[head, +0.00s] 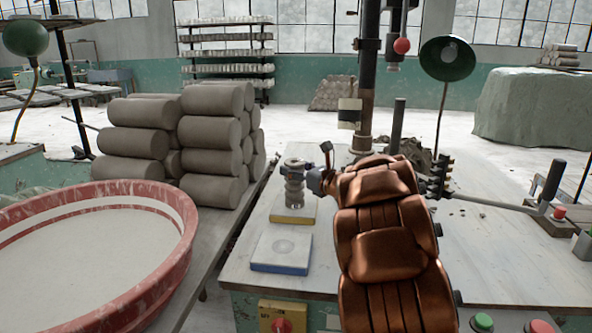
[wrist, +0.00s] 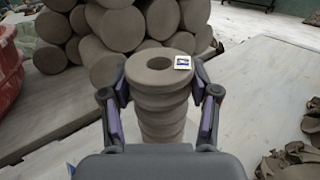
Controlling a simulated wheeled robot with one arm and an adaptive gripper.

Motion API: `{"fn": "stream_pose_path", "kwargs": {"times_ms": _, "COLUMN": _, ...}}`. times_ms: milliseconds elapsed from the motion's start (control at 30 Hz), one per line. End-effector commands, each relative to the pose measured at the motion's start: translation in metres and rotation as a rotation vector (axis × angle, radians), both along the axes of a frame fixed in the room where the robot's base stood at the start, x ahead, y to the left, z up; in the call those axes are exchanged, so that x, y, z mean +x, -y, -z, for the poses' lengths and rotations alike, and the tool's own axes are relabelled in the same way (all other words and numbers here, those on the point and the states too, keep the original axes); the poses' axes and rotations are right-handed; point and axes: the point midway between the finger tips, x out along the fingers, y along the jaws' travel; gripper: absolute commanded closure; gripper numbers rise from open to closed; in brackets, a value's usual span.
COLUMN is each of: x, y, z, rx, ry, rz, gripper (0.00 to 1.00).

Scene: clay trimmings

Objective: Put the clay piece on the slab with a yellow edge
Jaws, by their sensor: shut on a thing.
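The clay piece (head: 294,188) is a grey, ribbed, upright cylinder. In the wrist view the clay piece (wrist: 162,100) shows a round hole in its top and a small white and blue tag on the rim. My gripper (wrist: 160,108) is shut on it, one finger on each side. The slab with a yellow edge (head: 293,217) lies on the table directly below the piece in the head view. I cannot tell whether the piece touches the slab or hangs just above it.
Stacked clay rolls (head: 211,130) stand behind to the left. A large red basin (head: 170,262) is at the left. Clay scraps (wrist: 290,160) lie at the right in the wrist view. A dark post (head: 366,100) rises behind my arm. The table between slabs and left edge is clear.

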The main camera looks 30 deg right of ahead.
Motion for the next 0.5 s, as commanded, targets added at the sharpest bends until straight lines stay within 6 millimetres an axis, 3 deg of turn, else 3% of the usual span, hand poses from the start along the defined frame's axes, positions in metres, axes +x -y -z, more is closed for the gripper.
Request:
{"fn": "stream_pose_path", "kwargs": {"times_ms": 267, "x": 0.0000, "y": -0.0001, "z": -0.0002, "rx": 0.000, "ry": 0.001, "rz": 0.000, "gripper": 0.15}}
{"fn": "stream_pose_path", "kwargs": {"times_ms": 500, "x": 0.0001, "y": -0.0001, "z": 0.0000, "rx": 0.000, "ry": 0.000, "rz": 0.000, "gripper": 0.14}}
